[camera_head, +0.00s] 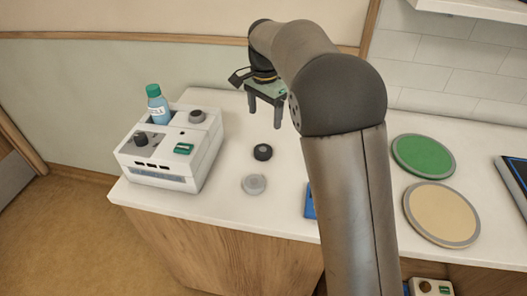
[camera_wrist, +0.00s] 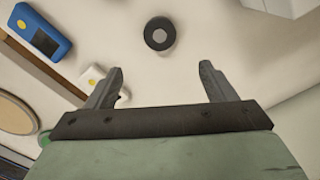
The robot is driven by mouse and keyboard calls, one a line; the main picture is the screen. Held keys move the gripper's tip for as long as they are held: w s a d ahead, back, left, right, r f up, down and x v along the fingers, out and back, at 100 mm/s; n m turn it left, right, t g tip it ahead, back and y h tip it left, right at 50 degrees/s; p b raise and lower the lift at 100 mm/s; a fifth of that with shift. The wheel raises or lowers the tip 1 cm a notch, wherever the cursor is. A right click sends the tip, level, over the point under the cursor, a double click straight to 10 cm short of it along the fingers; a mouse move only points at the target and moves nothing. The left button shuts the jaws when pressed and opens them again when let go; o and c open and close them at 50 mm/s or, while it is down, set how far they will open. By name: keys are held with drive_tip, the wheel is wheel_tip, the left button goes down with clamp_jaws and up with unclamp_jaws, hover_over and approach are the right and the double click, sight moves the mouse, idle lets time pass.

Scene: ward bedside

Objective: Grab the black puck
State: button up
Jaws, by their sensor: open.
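The black puck (camera_head: 263,152) sits on the white counter, right of a white box-shaped unit. In the wrist view the puck (camera_wrist: 160,33) shows as a dark ring with a pale centre, ahead of and roughly midway between my fingertips. My gripper (camera_head: 265,115) points down above the counter, behind the puck in the head view. Its two fingers (camera_wrist: 161,68) are apart with nothing between them. The puck is clear of the fingers in both views.
A pale grey disc (camera_head: 253,184) lies just in front of the puck. A blue device (camera_head: 310,201) is partly hidden by my arm. Green (camera_head: 423,157) and beige (camera_head: 441,213) round plates lie at right.

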sight(264, 149)
wheel_tip(264, 149, down, 13)
drive_tip(key=shift+s+a+r+p, duration=0.1)
drive_tip(key=shift+r+p, duration=0.05)
drive_tip(key=shift+p, duration=0.8)
drive_tip(key=shift+c, duration=0.4)
drive_tip(key=c, duration=1.2)
drive_tip(key=shift+r, duration=0.1)
